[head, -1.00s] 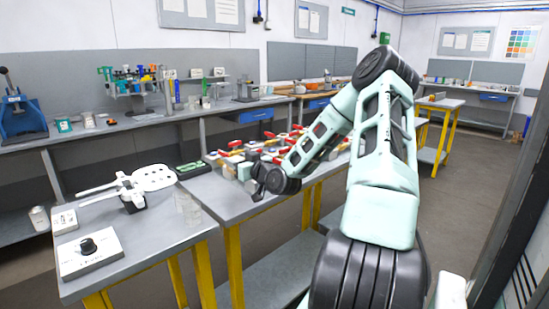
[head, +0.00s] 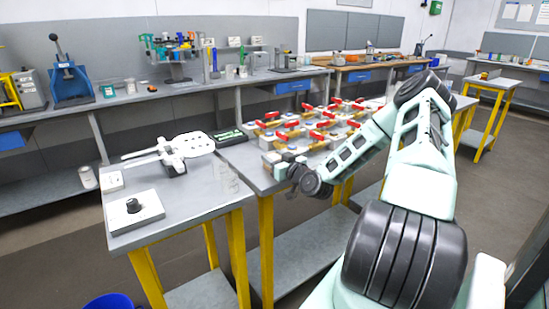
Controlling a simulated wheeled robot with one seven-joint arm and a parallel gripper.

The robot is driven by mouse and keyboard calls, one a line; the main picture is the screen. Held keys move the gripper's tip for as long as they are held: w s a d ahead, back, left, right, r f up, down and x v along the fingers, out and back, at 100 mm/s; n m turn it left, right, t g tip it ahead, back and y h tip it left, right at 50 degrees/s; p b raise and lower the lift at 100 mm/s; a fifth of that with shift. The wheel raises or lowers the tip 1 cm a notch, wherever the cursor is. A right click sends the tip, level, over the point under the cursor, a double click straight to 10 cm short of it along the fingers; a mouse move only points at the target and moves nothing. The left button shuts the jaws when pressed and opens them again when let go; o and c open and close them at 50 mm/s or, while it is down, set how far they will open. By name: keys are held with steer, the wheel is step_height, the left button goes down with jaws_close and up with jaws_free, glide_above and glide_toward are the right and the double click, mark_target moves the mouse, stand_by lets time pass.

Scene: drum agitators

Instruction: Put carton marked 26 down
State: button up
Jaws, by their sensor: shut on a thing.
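My gripper (head: 295,178) is at the near left edge of the right-hand grey table (head: 252,178), close to the tabletop. It is shut, and the small pale carton (head: 278,160) at its fingertips appears to be what it holds. No number can be read on it, and my wrist partly hides it. I cannot tell whether the carton touches the table.
Several red-handled valve pieces (head: 315,135) crowd the table behind my gripper. A green-and-black tray (head: 229,136) lies at its left corner. A blue bin (head: 110,301) stands below.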

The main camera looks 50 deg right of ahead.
steer(key=shift+f, duration=0.2)
steer(key=o, duration=0.7)
steer(key=shift+r, duration=0.1)
